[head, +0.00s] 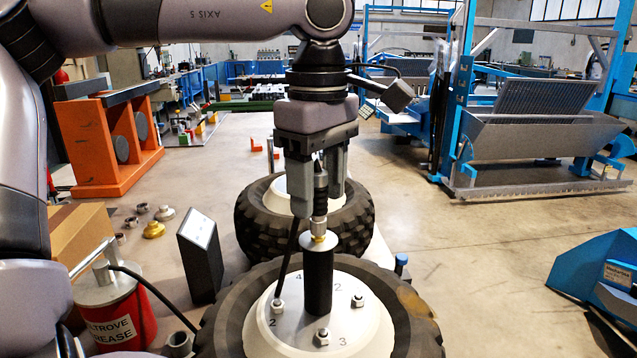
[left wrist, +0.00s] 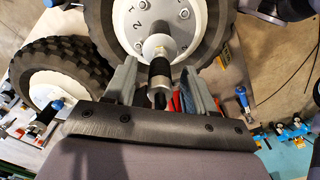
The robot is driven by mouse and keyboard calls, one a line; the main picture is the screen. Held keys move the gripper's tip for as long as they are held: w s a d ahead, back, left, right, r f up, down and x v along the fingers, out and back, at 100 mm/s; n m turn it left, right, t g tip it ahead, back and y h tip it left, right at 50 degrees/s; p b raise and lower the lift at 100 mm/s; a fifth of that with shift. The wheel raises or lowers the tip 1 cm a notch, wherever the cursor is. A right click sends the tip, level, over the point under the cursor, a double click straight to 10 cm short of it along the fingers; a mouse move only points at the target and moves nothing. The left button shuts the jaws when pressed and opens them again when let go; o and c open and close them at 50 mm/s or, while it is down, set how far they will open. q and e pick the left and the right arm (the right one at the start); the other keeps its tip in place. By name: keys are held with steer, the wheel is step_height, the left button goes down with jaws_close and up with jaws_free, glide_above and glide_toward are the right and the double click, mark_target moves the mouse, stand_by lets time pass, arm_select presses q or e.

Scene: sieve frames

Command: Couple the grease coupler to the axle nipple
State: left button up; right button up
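The grease coupler (head: 320,190), a slim dark and silver fitting, stands upright between the fingers of my left gripper (head: 318,195). In the left wrist view, my left gripper (left wrist: 157,76) has its fingers spread, with gaps on both sides of the coupler (left wrist: 160,76). The coupler's lower end meets a brass-coloured piece (head: 319,237) at the axle nipple, on a silver disc above the black axle post (head: 319,282). The nipple itself is mostly hidden, so I cannot tell whether it is seated. My right gripper is out of view.
The wheel hub (head: 265,330) with numbered bolts surrounds the post inside a big tyre (head: 415,325); a second tyre (head: 355,220) lies behind. A dark hose (head: 288,262) hangs beside the coupler. A red grease can (head: 118,315) and dark upright panel (head: 200,255) stand left.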

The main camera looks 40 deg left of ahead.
arm_select(q)
steer(key=shift+r, duration=3.6)
